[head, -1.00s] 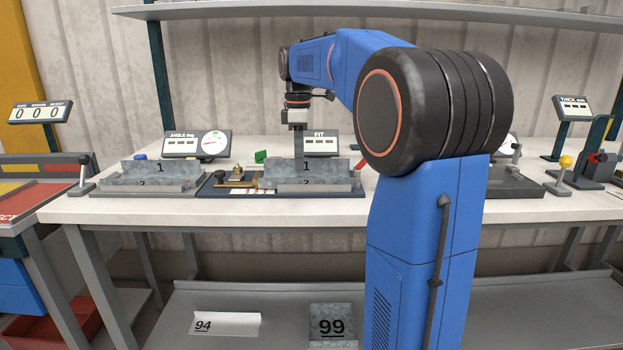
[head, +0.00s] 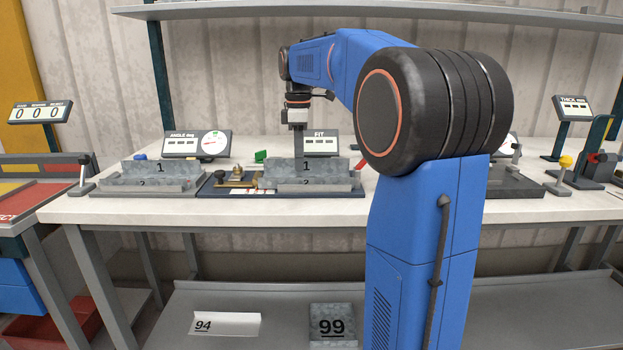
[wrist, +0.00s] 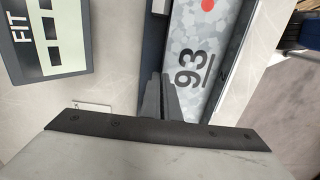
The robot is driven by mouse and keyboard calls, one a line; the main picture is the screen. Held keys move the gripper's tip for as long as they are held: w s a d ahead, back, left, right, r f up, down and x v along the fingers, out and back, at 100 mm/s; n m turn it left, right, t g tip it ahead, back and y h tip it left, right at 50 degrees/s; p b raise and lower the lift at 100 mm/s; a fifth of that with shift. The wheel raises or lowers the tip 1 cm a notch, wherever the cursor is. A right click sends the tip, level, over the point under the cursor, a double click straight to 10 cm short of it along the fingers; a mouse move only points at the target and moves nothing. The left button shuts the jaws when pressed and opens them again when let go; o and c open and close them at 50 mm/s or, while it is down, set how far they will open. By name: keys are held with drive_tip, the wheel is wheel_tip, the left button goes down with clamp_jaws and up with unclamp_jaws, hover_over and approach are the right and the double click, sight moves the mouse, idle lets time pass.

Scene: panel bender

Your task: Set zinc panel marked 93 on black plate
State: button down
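The zinc panel marked 93 (wrist: 203,58) shows in the wrist view, speckled pale grey with a red dot, with a dark blue edge along its left. I cannot pick it out in the head view. My gripper (wrist: 164,80) has its dark fingers at the panel's left edge, close together. Whether they are apart or closed on the edge is unclear. In the head view my gripper (head: 299,150) points down behind the nested panels at the FIT station. A dark plate (head: 520,190) lies on the bench at right, partly hidden by my arm; I cannot tell if it is the black plate.
Stepped zinc blocks marked 1 and 2 stand at the ANGLE station (head: 115,191) and the FIT station (head: 352,194). The FIT display (wrist: 50,38) is close left of my gripper. A yellow-knobbed lever (head: 564,170) stands at right. Panels 94 (head: 228,322) and 99 (head: 332,345) lie on the lower shelf.

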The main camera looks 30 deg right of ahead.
drive_tip(key=shift+r, duration=0.15)
drive_tip(key=shift+r, duration=3.65)
